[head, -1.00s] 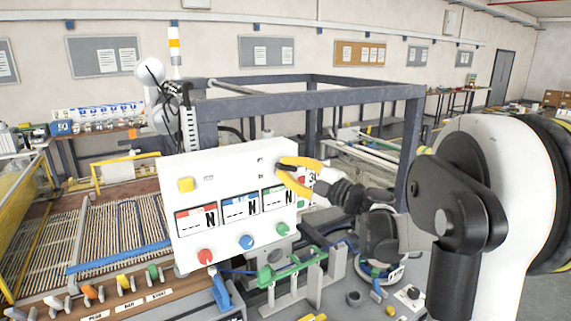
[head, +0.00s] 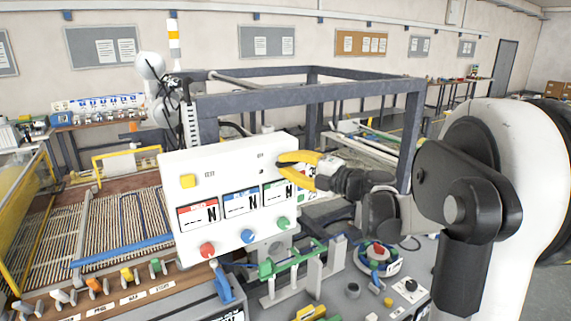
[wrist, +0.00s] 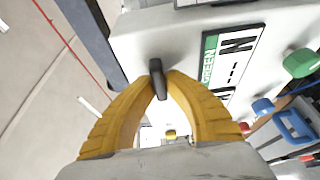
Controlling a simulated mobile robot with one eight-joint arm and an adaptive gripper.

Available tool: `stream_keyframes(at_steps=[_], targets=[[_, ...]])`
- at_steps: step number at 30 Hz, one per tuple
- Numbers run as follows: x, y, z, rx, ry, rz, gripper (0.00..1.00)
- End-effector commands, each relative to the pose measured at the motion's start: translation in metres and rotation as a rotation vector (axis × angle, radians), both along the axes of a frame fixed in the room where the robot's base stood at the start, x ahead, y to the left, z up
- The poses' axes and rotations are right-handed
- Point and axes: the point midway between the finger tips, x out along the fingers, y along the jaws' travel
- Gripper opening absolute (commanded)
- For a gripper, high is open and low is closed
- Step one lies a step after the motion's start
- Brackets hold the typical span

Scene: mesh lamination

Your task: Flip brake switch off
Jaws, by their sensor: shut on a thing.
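The white control panel (head: 225,172) stands in the middle of the head view. A black switch lever (wrist: 156,73) sticks out of the panel in the wrist view. I take it to be the brake switch, but I cannot read its label. My gripper (wrist: 158,84) has yellow fingers, and their tips are shut on the lever.
The panel carries a yellow button (head: 188,181), three displays, and red (head: 207,250), blue (head: 248,236) and green (head: 284,223) knobs below. A green-topped fixture (head: 290,258) stands in front. A grey frame (head: 310,93) rises behind.

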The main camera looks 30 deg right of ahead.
Motion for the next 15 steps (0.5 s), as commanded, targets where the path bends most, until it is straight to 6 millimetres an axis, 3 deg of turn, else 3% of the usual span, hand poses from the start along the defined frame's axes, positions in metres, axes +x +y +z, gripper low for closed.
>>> stream_keyframes(at_steps=[5, 6, 8, 15], targets=[[0.0002, 0.0, 0.0004, 0.001, 0.0, 0.0, 0.0], [0.0002, 0.0, 0.0003, 0.001, 0.0, 0.0, 0.21], [0.0002, 0.0, 0.0003, 0.001, 0.0, 0.0, 0.35], [0.0001, 0.0, 0.0001, 0.001, 0.0, 0.0, 0.35]])
